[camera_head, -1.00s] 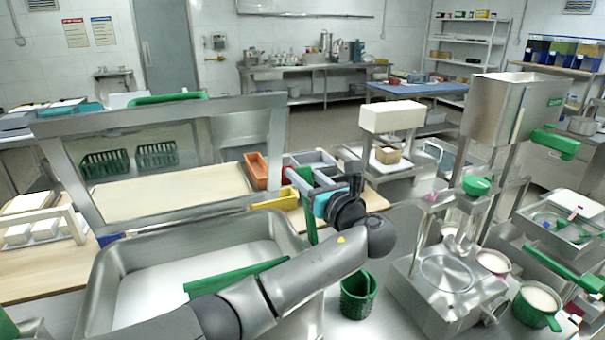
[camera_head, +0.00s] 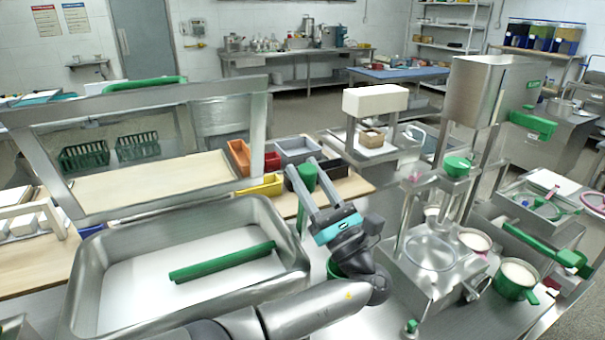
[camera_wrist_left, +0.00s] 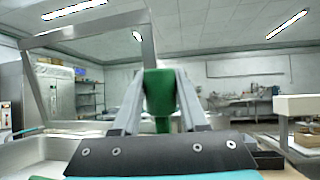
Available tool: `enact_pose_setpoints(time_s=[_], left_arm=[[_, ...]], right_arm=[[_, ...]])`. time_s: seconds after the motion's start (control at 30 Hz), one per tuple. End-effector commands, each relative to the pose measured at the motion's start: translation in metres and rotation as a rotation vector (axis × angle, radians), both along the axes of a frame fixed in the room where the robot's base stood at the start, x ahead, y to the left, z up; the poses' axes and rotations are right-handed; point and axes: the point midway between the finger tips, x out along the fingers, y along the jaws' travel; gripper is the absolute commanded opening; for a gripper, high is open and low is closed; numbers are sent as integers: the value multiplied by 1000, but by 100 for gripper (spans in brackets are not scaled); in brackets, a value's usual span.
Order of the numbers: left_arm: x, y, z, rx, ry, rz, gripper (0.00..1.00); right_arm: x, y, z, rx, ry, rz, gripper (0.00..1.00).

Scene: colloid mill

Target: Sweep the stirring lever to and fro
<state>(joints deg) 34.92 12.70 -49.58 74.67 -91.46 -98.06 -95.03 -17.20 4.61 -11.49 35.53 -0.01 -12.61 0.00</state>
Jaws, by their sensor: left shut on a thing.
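My left gripper (camera_head: 301,172) comes in from the bottom and is shut on an upright green handle (camera_head: 307,173), which I take to be the stirring lever's grip. In the left wrist view the handle (camera_wrist_left: 163,97) stands between the two grey fingers, its top near the fingertips. The handle rises by the right end of a steel tray (camera_head: 88,285). A green bar (camera_head: 222,262) lies slanted over the tray's white contents. Whether bar and handle are joined is hidden. My right gripper is not in view.
A steel frame (camera_head: 140,100) leans over the back of the tray. Coloured bins (camera_head: 297,150) stand behind the handle. To the right are the steel mill (camera_head: 485,90), a green pot (camera_head: 516,280) and a white block (camera_head: 375,99) on a stand.

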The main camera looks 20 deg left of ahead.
Motion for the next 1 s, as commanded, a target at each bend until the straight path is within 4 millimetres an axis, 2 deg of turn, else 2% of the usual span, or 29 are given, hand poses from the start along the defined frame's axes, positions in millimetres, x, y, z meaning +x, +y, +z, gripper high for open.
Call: enact_pose_setpoints(time_s=[0.43, 0.47, 0.5, 0.73, 1.0], left_arm=[[-2, -2, -2, 8, -6, 1, 0], [-2, -2, -2, 8, -6, 1, 44], [-2, -2, -1, 8, -6, 1, 48], [-1, -2, -1, 9, -7, 1, 73], [-2, -3, -2, 9, -7, 1, 73]], right_arm=[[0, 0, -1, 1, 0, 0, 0], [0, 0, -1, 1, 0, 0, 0], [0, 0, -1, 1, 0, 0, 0], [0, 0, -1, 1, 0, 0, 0], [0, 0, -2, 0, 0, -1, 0]])
